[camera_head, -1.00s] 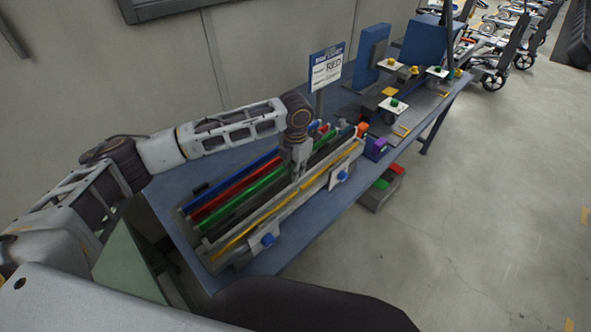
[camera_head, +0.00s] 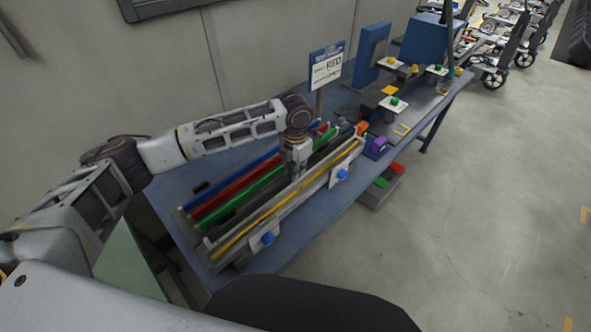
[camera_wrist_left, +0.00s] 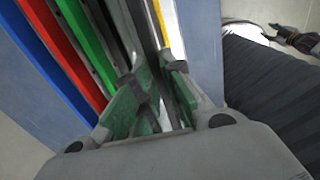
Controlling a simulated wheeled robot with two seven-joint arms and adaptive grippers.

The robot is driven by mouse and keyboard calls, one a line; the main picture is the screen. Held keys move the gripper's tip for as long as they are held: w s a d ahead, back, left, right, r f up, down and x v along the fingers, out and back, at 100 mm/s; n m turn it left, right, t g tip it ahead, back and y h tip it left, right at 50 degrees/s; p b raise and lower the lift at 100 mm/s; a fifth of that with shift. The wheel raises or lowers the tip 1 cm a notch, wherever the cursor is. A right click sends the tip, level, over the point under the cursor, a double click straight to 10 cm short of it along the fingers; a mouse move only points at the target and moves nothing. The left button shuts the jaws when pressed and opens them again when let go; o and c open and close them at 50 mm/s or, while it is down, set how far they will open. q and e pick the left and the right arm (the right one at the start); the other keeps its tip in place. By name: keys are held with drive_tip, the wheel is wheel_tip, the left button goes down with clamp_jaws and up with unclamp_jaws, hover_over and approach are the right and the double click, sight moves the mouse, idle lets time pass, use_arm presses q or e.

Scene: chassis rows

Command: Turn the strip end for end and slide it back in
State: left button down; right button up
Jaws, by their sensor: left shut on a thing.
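A long grey rack (camera_head: 228,262) on the blue bench holds parallel strips: blue (camera_head: 236,176), red (camera_head: 228,193), green (camera_head: 232,206) and yellow (camera_head: 262,218). In the left wrist view the blue (camera_wrist_left: 77,92), red (camera_wrist_left: 66,62), green (camera_wrist_left: 85,45) and yellow (camera_wrist_left: 161,22) strips run away from me. My left gripper (camera_head: 297,178) is over the rack between the green and yellow strips. Its green-padded fingers (camera_wrist_left: 160,98) are shut on a dark strip (camera_wrist_left: 146,35). The fingers hide part of this strip; whether it is seated or raised I cannot tell.
A sign (camera_head: 327,69) reading RED stands behind the rack. A purple piece (camera_head: 377,145) is by the rack's far end. White plates with coloured knobs (camera_head: 393,104) and blue blocks (camera_head: 371,58) are farther along the bench.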

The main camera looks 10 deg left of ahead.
use_arm(q)
drive_tip(key=shift+f+b, duration=0.3)
drive_tip(key=shift+f, duration=1.6)
idle(1.2)
drive_tip(key=c, duration=1.4)
unclamp_jaws()
drive_tip(key=shift+c, duration=0.2)
drive_tip(key=shift+r, duration=5.95)
